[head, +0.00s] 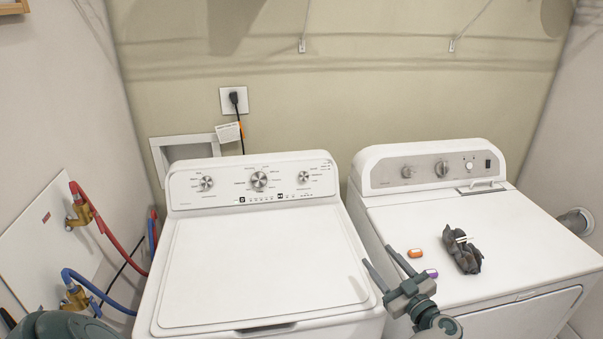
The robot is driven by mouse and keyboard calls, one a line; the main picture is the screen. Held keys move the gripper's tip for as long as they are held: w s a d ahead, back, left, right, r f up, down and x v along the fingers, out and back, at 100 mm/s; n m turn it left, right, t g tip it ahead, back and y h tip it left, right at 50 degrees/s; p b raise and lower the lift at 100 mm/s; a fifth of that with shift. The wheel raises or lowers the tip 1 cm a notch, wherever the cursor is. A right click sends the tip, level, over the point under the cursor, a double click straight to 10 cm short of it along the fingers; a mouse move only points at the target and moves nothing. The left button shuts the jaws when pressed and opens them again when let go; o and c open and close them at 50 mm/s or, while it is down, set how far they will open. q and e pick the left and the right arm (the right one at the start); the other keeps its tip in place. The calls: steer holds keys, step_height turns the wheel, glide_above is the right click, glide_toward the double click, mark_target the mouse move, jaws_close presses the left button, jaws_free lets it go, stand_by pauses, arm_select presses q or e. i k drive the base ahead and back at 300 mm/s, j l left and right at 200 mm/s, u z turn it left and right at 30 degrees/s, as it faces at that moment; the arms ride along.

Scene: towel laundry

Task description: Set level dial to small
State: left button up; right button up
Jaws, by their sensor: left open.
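A white dryer (440,215) stands at the right with its own knobs (441,169). On it lie a dark crumpled cloth (465,255), an orange item (415,253) and a purple item (431,273). Red (100,222) and blue (100,291) hoses run at the left wall. The washer lid is clear.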

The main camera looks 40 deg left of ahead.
mark_target(303, 176)
steer(key=i+j, duration=0.15)
steer(key=j, duration=0.25)
steer(key=i+j, duration=0.1)
steer(key=j, duration=0.35)
steer(key=i+j, duration=0.15)
steer(key=j, duration=0.25)
